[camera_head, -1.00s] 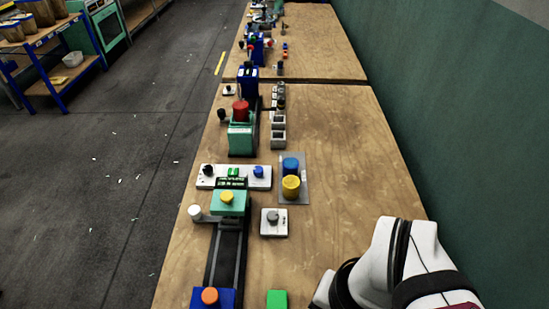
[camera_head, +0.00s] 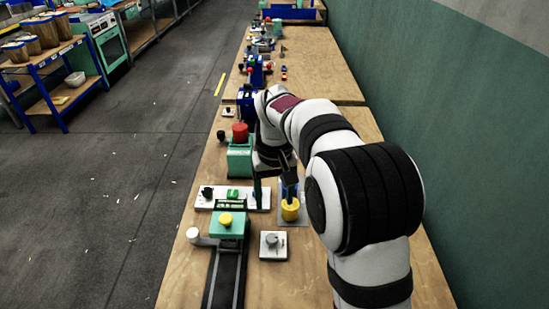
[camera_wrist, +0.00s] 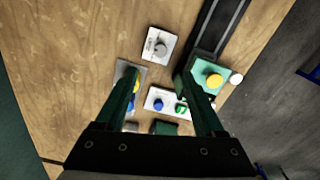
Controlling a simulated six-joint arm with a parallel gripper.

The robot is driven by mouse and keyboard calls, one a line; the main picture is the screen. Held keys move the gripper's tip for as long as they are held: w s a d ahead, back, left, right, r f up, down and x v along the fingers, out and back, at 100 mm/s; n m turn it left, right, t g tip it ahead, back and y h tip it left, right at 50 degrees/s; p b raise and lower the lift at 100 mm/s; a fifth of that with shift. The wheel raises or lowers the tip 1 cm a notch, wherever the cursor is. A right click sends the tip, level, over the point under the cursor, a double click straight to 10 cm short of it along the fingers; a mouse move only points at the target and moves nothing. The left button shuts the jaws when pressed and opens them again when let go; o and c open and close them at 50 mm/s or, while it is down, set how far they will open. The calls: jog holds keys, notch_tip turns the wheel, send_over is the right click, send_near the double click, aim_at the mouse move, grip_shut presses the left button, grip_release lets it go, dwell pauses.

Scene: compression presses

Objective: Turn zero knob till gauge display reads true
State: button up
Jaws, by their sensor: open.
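A separate grey knob (camera_head: 272,240) sits on a square white plate, also in the wrist view (camera_wrist: 161,50). I cannot tell which knob is marked zero or read the display. My gripper (camera_head: 273,187) is open and empty above the panel; its fingers (camera_wrist: 159,74) straddle the blue knob's position in the wrist view.
A green press with a yellow knob (camera_head: 226,220) stands in front of the panel on a dark track. A green press with a red top (camera_head: 240,133) is behind. The right tabletop is bare.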

aim_at(272, 237)
jog(key=f, duration=1.1)
jog(key=w+f, duration=0.1)
jog(key=f, duration=0.4)
jog(key=shift+w+a+f, duration=0.1)
jog(key=shift+a+f, duration=0.2)
jog(key=shift+f, duration=0.05)
grip_shut()
